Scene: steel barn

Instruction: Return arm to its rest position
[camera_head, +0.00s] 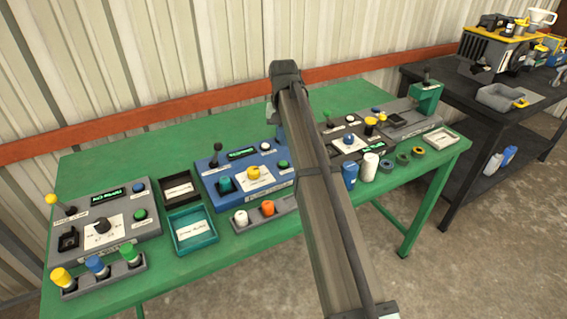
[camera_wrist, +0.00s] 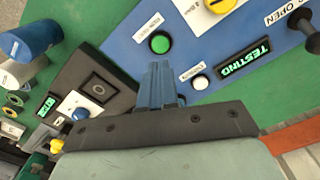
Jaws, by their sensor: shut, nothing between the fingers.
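My gripper (camera_wrist: 158,68) is in the wrist view, with its blue-grey fingers together and nothing between them. It is over the blue control box (camera_wrist: 125,35), near a green button (camera_wrist: 160,42) and a white button (camera_wrist: 200,82). I cannot tell whether the fingertips touch the box. In the head view my arm (camera_head: 318,190) reaches up from the bottom over the green table (camera_head: 340,100), its bent joint near the back edge. The arm hides most of the gripper there. The blue control box (camera_head: 208,181) is just left of the arm.
A grey control box (camera_head: 75,225) stands left, with black and teal trays (camera_head: 185,213) beside it. A darker control box (camera_head: 345,140) and a blue bottle (camera_head: 349,174) stand close right of the arm. A dark bench (camera_head: 430,75) is farther right.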

